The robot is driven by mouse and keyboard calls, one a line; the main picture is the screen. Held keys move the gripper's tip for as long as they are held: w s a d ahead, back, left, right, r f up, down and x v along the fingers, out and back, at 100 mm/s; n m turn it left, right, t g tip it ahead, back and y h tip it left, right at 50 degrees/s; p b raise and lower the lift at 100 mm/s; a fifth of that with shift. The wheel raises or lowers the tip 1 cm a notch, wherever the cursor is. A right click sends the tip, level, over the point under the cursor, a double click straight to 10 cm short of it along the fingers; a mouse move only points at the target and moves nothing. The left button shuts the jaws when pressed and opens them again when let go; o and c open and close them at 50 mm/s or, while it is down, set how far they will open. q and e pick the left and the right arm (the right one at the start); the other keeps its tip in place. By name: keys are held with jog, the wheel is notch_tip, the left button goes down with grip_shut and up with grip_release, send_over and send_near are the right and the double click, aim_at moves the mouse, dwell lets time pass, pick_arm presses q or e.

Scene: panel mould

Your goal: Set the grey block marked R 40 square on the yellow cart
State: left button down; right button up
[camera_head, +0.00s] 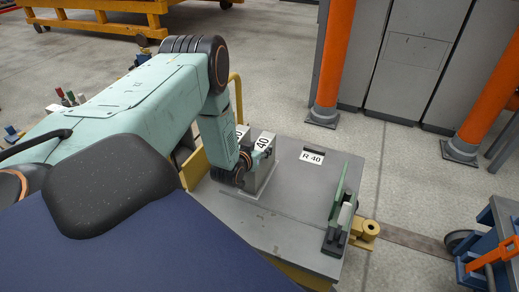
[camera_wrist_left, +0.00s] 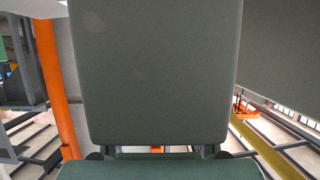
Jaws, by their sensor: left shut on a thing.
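A grey block (camera_head: 264,172) stands upright on or just above the grey top of the yellow cart (camera_head: 300,232). Its white label shows "40"; the letter before it is hidden. My left gripper (camera_head: 247,160) is at the block's upper part and shut on it; the fingertips are mostly hidden. In the left wrist view a broad grey face of the block (camera_wrist_left: 158,70) fills the middle. A second grey face with a partly covered label (camera_head: 240,134) shows just behind. A flat "R 40" label (camera_head: 312,157) lies on the cart top. My right gripper is out of view.
A green upright bracket (camera_head: 338,208) stands at the cart's right edge. Orange posts (camera_head: 333,60) and grey cabinets (camera_head: 410,60) stand behind. A blue trolley (camera_head: 490,255) is at the lower right. The cart top between block and bracket is clear.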

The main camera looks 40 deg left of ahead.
pick_arm(q)
jog(key=shift+r, duration=0.25)
jog(key=shift+f, duration=0.1)
jog(key=c, duration=1.1)
grip_release()
jog(key=shift+f, duration=0.2)
jog(key=o, duration=0.4)
jog(key=shift+o, duration=0.2)
jog(key=shift+r, duration=0.15)
